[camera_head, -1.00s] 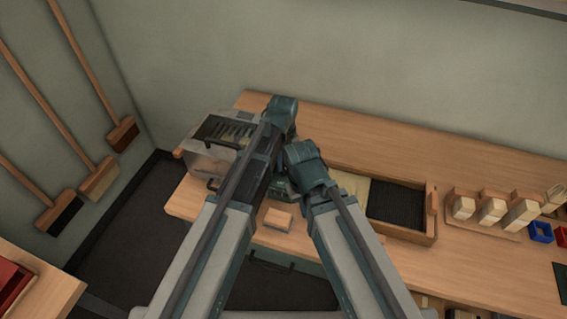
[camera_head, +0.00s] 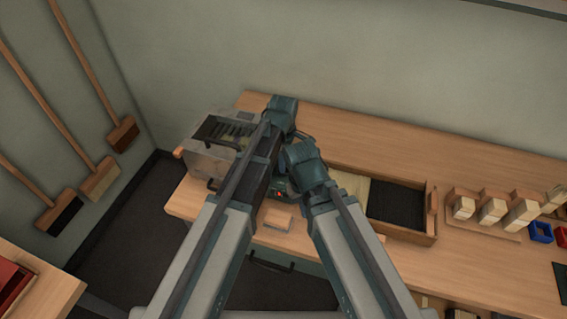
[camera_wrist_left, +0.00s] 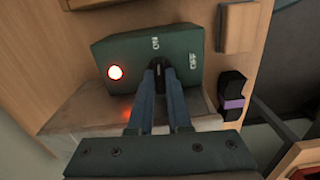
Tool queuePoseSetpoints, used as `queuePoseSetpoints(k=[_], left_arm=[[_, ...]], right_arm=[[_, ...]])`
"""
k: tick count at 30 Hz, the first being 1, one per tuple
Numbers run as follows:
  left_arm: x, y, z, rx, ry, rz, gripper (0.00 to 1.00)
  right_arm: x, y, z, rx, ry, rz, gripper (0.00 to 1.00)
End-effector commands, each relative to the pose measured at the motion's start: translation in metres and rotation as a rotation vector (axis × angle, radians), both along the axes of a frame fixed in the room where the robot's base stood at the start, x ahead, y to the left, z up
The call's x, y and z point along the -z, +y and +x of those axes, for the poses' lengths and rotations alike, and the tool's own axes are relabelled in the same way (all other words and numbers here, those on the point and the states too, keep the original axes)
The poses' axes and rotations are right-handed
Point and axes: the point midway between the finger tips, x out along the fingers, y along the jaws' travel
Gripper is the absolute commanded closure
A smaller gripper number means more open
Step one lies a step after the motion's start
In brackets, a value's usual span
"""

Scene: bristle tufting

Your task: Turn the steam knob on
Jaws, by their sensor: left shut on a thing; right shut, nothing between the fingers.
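The green steam box (camera_wrist_left: 115,48) fills the middle of the left wrist view, with ON and OFF marks on its face. Its round lamp (camera_wrist_left: 115,72) glows red with a white centre. My left gripper (camera_wrist_left: 160,72) is shut on the dark knob (camera_wrist_left: 158,66), which lies roughly below the ON mark and is mostly hidden by the fingers. In the head view the box's lit lamp (camera_head: 280,193) shows beside my left arm; the box is mostly covered by my arms. My right arm reaches in from the right, but its gripper fingers are hidden.
A grey machine (camera_head: 205,162) stands left on the bench (camera_head: 350,135). A small wooden block (camera_head: 278,219) lies near the front edge. A wooden tray (camera_head: 400,232) with a dark insert is to the right, followed by several brush blocks and a blue bin (camera_head: 540,232). The back right bench is clear.

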Motion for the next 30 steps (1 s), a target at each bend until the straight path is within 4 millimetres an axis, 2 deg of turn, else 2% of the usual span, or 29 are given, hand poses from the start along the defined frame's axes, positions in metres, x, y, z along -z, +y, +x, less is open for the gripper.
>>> queuePoseSetpoints(k=[7, 22, 23, 27, 30], left_arm=[[0.0001, -0.0001, -0.0003, -0.059, 0.000, 0.000, 1.00], [0.0001, -0.0001, -0.0003, -0.072, 0.000, 0.000, 1.00], [0.0001, -0.0001, -0.0003, -0.072, 0.000, 0.000, 0.78], [0.0001, -0.0001, -0.0001, -0.071, 0.000, 0.000, 0.54], [0.0000, -0.0001, -0.0001, -0.071, 0.000, 0.000, 0.54]], right_arm=[[0.0001, 0.0000, 0.0000, 0.000, 0.000, 0.000, 1.00], [0.0001, 0.0000, 0.0000, 0.000, 0.000, 0.000, 1.00], [0.0001, 0.0000, 0.0000, 0.000, 0.000, 0.000, 1.00], [0.0001, 0.0000, 0.0000, 0.000, 0.000, 0.000, 1.00], [0.0000, 0.0000, 0.0000, 0.000, 0.000, 0.000, 1.00]])
